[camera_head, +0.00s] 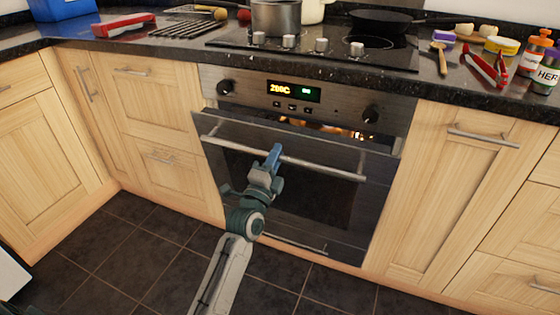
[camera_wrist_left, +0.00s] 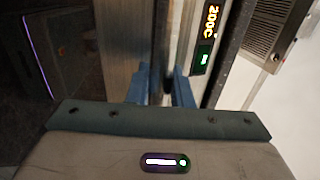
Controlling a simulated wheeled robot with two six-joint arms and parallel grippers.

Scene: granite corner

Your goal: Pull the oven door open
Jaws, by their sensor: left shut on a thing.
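The oven door (camera_head: 315,191) is dark glass with a steel frame, below the oven's control panel (camera_head: 345,101). It stands slightly ajar, tilted out at the top, with a lit gap showing the oven inside. A long steel bar handle (camera_head: 325,171) runs across its upper part. My left gripper (camera_head: 274,157) is shut on the handle, left of its middle. In the left wrist view the blue fingers (camera_wrist_left: 162,88) close on either side of the bar, and the handle's far end is hard to make out. My right gripper is not in view.
The worktop above holds a hob with a steel pot (camera_head: 276,18), a black pan (camera_head: 385,20), red pliers (camera_head: 487,71) and bottles (camera_head: 530,65). Wooden cabinets flank the oven. The dark tiled floor (camera_head: 150,240) in front is clear apart from my arm.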

